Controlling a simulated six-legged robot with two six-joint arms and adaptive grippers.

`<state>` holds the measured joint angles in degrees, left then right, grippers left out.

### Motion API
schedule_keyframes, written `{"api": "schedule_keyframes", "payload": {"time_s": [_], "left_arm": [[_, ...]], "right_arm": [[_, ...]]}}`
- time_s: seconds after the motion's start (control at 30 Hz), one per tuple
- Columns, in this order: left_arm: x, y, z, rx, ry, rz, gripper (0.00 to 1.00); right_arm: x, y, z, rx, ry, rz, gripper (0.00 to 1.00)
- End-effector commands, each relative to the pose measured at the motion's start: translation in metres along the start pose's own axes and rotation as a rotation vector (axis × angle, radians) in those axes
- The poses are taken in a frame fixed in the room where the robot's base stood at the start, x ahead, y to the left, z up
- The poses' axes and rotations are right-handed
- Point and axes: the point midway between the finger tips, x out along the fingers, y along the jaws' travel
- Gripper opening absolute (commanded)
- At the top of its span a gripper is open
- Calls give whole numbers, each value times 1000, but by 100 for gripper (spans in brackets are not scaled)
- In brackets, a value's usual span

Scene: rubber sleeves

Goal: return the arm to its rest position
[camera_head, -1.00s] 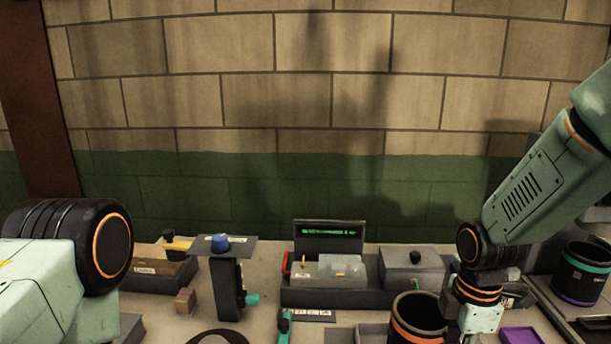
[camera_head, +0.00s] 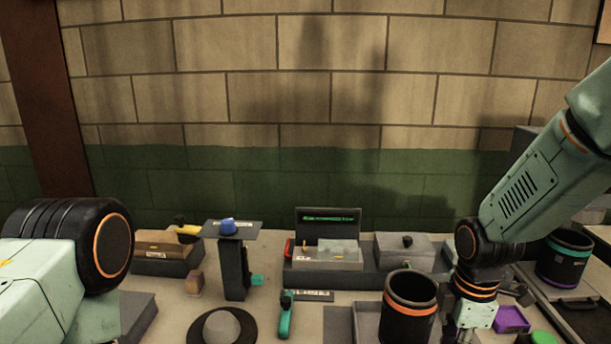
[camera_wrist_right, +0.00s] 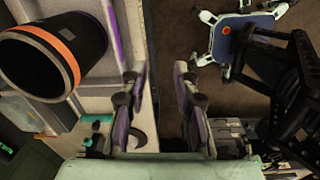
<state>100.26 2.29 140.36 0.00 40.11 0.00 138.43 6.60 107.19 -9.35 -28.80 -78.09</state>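My right arm (camera_head: 530,190) comes in from the right in the head view and hangs down to a wrist at the bottom edge. Its fingers are cut off there. In the right wrist view the right gripper (camera_wrist_right: 160,72) has its two fingers spread apart with nothing between them. My left arm (camera_head: 70,250) fills the lower left corner of the head view; its gripper is out of the frame.
A black cup with an orange band (camera_head: 409,308) stands just left of my right wrist; it also shows in the wrist view (camera_wrist_right: 55,55). Another black cup (camera_head: 564,258) stands at right. A grey device (camera_head: 328,243), a stand (camera_head: 234,270) and a round dome (camera_head: 221,327) occupy the bench.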

Motion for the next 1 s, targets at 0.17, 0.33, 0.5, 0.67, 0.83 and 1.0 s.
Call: {"api": "schedule_keyframes", "payload": {"time_s": [0.17,0.33,0.5,0.67,0.83,1.0], "left_arm": [[0,0,0,0,0,0,60],[1,0,0,0,0,0,60],[17,0,0,0,0,0,60],[51,0,0,0,0,0,60],[88,-1,0,0,-1,0,60],[122,-1,0,0,0,0,60]], "right_arm": [[2,18,-6,177,34,91,30],[9,27,-13,393,94,180,30],[53,12,-18,711,183,242,30],[137,-40,-18,1062,251,236,30],[217,-114,-8,1335,248,192,30],[280,-195,4,1470,167,124,30]]}}
